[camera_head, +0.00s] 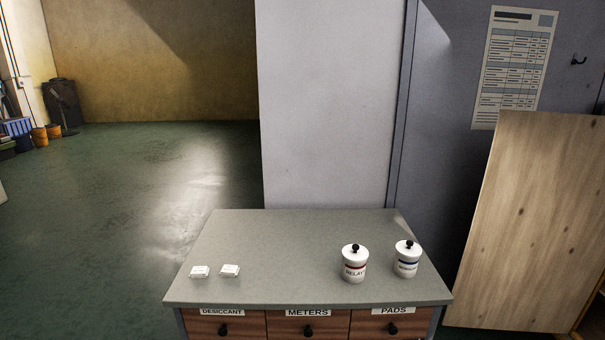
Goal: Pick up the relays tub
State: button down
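My gripper is not in view.
Labelled drawers (308,325) are below. A wooden board (530,220) leans at the right. The tabletop's middle is clear.

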aim_at(352, 274)
jog(key=i+j+z, duration=0.25)
jog(key=i+j, duration=0.15)
jog(key=j, duration=0.25)
jog(key=i+j+z, duration=0.1)
jog(key=j, duration=0.25)
jog(key=i+j+z, duration=0.25)
jog(key=i+j, duration=0.15)
jog(key=j, duration=0.35)
